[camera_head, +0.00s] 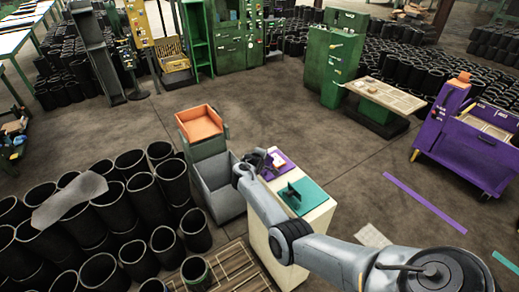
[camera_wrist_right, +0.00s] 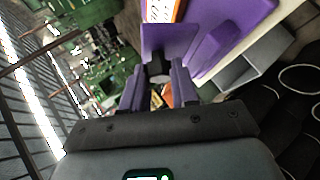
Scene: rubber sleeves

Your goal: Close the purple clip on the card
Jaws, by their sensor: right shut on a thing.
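The purple clip (camera_head: 284,158) is on top of the white cabinet (camera_head: 259,235), at its far end. In the right wrist view a flat purple plate of the clip (camera_wrist_right: 168,38) stands just beyond my fingertips, with a second, thicker purple part (camera_wrist_right: 222,45) to its right. My right gripper (camera_head: 262,164) is at the clip's left side; in the wrist view its fingers (camera_wrist_right: 158,82) are closed in on the clip. The grip point itself is partly hidden. A white and orange piece (camera_wrist_right: 163,10), possibly the card, shows behind the plate. My left gripper is not in view.
A teal clip-like piece (camera_head: 309,194) lies nearer on the same cabinet. A grey bin (camera_head: 219,204) and an orange tray (camera_head: 199,122) stand left of it. Several black rubber sleeves (camera_head: 130,164) fill the left floor.

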